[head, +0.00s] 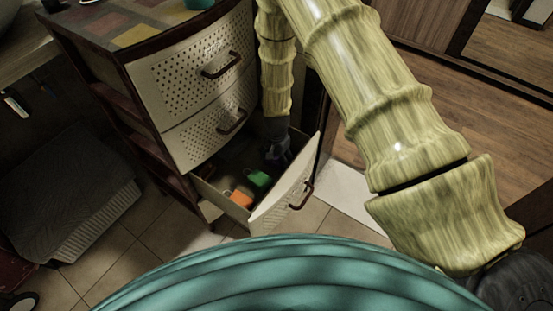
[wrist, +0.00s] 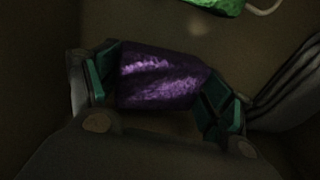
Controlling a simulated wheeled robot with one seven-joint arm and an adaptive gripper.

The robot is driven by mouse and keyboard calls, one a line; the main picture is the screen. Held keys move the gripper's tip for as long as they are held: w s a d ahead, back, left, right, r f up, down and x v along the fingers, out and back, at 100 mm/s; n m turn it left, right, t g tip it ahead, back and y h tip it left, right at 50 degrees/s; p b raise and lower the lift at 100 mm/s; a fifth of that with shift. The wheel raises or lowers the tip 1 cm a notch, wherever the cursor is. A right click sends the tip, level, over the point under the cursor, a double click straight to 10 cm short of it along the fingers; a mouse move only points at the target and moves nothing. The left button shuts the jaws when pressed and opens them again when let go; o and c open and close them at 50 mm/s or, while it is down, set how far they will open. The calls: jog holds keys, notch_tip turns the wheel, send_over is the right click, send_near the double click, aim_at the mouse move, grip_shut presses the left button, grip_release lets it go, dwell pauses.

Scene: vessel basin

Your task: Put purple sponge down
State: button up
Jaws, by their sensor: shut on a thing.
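In the wrist view my gripper (wrist: 162,88) is shut on the purple sponge (wrist: 160,82), with a teal-padded finger at each end of it. In the head view my gripper (head: 279,158) reaches down into the open bottom drawer (head: 222,198) of the cabinet. The sponge cannot be made out there, as the gripper and shadow hide it. The drawer floor shows around the sponge in the wrist view. I cannot tell whether the sponge touches it.
A green item (head: 257,180) and an orange item (head: 240,197) lie in the drawer, left of my gripper. The green one also shows in the wrist view (wrist: 215,5). The drawer front (head: 287,194) stands close at the right. Two upper drawers (head: 205,125) are closed.

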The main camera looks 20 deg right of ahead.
aim_at(278, 157)
jog(key=o, duration=1)
jog(key=shift+o, duration=0.2)
jog(key=shift+f, duration=0.1)
jog(key=shift+f+b, duration=0.15)
jog(key=shift+b, duration=0.25)
jog(key=r, duration=0.3)
jog(key=r+p, duration=0.1)
jog(key=r, duration=0.2)
jog(key=r+p, duration=0.1)
jog(key=r, duration=0.3)
jog(key=shift+d, duration=0.35)
jog(key=shift+r, duration=0.3)
jog(key=shift+b, duration=0.4)
